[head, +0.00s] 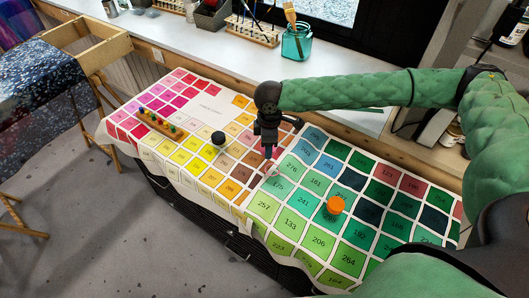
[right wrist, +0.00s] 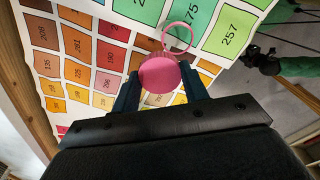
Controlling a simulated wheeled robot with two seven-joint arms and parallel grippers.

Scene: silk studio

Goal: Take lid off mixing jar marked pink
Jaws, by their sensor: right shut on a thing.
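My right gripper (head: 268,148) points down over the middle of the colour-chart cloth. In the right wrist view it (right wrist: 160,85) is shut on a round pink lid (right wrist: 158,75), held between its two fingers. A thin pink ring (right wrist: 178,38) shows just beyond the lid; I cannot tell whether it is the jar's rim or part of the lid. In the head view a bit of pink (head: 275,153) shows by the fingertips, and the clear jar is hard to make out there. My left gripper is not in the head view; a dark, partly green shape (right wrist: 263,60) in the right wrist view may be it.
A jar with an orange lid (head: 336,205) stands to the right on the cloth (head: 192,174). A jar with a black lid (head: 218,138) stands to the left. A wooden rack of small pegs (head: 160,124) lies farther left. A teal brush jar (head: 297,42) stands on the back counter.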

